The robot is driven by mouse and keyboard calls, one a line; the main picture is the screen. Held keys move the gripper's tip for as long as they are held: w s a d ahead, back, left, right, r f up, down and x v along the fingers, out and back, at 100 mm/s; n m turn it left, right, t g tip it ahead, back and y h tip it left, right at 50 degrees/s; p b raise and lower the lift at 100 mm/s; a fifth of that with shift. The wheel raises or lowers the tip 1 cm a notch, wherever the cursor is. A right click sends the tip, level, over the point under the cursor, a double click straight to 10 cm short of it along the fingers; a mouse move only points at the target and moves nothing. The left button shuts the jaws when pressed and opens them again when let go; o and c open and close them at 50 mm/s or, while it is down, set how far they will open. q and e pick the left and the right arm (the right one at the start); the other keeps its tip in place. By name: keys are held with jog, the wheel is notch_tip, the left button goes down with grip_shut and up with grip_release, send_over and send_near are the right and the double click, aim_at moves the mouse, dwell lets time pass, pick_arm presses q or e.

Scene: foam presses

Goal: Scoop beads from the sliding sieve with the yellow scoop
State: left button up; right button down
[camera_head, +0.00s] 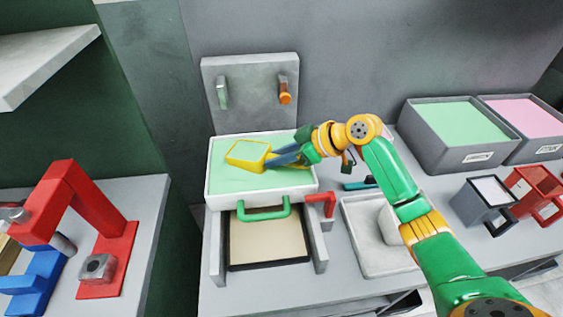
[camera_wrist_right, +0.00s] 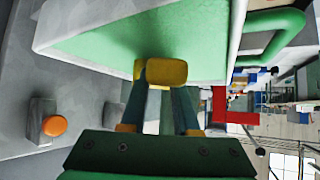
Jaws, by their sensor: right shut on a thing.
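The sliding sieve (camera_head: 212,173) is a white-walled tray with a green handle, holding a level bed of light green beads (camera_head: 228,181). The yellow scoop (camera_head: 236,162) is over the sieve near its back middle, with light green showing inside it. My right gripper (camera_head: 276,158) comes in from the right and is shut on the scoop's handle. In the right wrist view the two fingers (camera_wrist_right: 165,100) close on the yellow handle (camera_wrist_right: 166,71), with the green sieve bed beyond. The scoop's bowl is hidden in that view. Whether the scoop touches the beads is unclear. My left gripper is not in view.
A grey panel with two pegs (camera_head: 250,85) stands behind the sieve. A beige drawer (camera_head: 268,251) lies below it, and a red bracket (camera_head: 320,200) is beside it. Bins of green (camera_head: 463,124) and pink beads (camera_head: 526,116) stand at right. A grey tray (camera_head: 378,262) is on the table.

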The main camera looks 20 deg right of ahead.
jog(key=shift+s+d+t+y+b, duration=0.4)
jog(key=shift+d+y+b, duration=0.1)
jog(key=shift+b, duration=0.3)
jog(key=shift+s+d+r+t+b, duration=0.15)
jog(key=shift+t+b, duration=0.15)
jog(key=shift+b, duration=0.15)
jog(key=r, duration=0.1)
jog(key=r+p, duration=0.1)
jog(key=r, duration=0.1)
jog(key=shift+s+d+y, duration=0.2)
jog(key=shift+d+y, duration=0.1)
jog(key=shift+y, duration=0.1)
pick_arm(q)
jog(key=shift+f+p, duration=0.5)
jog(key=shift+p, duration=0.1)
pick_arm(e)
jog(key=shift+s+d+r+t+y, duration=0.15)
jog(key=shift+r+t, duration=0.05)
jog(key=shift+r, duration=0.4)
jog(key=shift+s+d+r+t+y, duration=0.1)
jog(key=shift+s+d+r+t, duration=0.1)
jog(key=shift+r, duration=0.4)
jog(key=shift+s+d+r+t+y, duration=0.1)
jog(key=shift+r+t+y, duration=0.1)
jog(key=shift+r, duration=0.4)
